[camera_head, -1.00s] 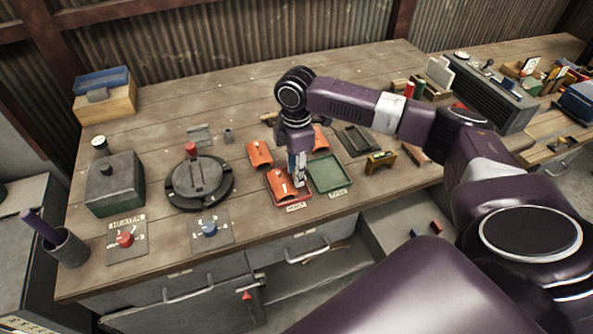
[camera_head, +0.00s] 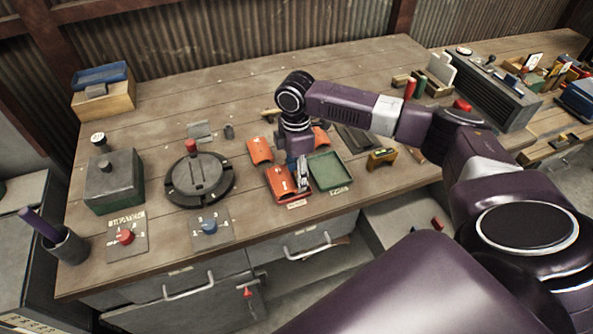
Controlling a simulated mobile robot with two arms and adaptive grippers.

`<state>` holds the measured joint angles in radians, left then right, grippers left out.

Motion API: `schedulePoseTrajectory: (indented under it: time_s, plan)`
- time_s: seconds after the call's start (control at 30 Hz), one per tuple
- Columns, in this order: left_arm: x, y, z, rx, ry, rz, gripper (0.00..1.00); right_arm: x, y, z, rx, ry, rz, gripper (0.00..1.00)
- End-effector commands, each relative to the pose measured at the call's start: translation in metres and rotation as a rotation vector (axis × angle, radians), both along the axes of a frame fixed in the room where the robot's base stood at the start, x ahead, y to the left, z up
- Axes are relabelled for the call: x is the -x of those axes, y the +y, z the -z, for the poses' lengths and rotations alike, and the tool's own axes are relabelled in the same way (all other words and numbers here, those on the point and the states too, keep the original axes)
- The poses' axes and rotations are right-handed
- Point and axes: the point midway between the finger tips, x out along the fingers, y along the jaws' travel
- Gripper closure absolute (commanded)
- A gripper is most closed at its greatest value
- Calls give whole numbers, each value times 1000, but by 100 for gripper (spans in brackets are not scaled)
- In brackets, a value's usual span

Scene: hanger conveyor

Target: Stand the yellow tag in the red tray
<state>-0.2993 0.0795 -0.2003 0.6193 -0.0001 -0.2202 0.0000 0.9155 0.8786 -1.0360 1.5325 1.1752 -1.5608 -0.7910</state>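The red tray (camera_head: 279,201) lies near the front edge of the bench, with a label at its front. A curved orange piece (camera_head: 279,181) lies in it. My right gripper (camera_head: 302,186) points down at the right side of the red tray, beside the orange piece. Its fingers are small and seen edge-on, so I cannot tell whether they are apart or hold anything. I cannot make out a yellow tag for certain near the tray. My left gripper is out of view.
A green tray (camera_head: 327,171) stands just right of the red tray. Another orange piece (camera_head: 260,151) lies behind it. A yellow block with a dark middle (camera_head: 382,157) sits farther right. A round dark turntable (camera_head: 199,179) is to the left.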

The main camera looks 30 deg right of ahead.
Motion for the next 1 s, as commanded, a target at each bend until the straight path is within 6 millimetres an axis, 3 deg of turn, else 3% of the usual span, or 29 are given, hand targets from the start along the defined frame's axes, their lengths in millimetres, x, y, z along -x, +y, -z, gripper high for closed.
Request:
schedulePoseTrajectory:
  time_s: [0.33,0.47,1.0]
  plan:
    - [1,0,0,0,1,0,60,-1,-1,-3,2,-6,1,54]
    - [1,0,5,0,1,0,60,-3,-2,-14,3,-9,1,54]
    - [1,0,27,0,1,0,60,-3,-1,-121,1,-8,1,54]
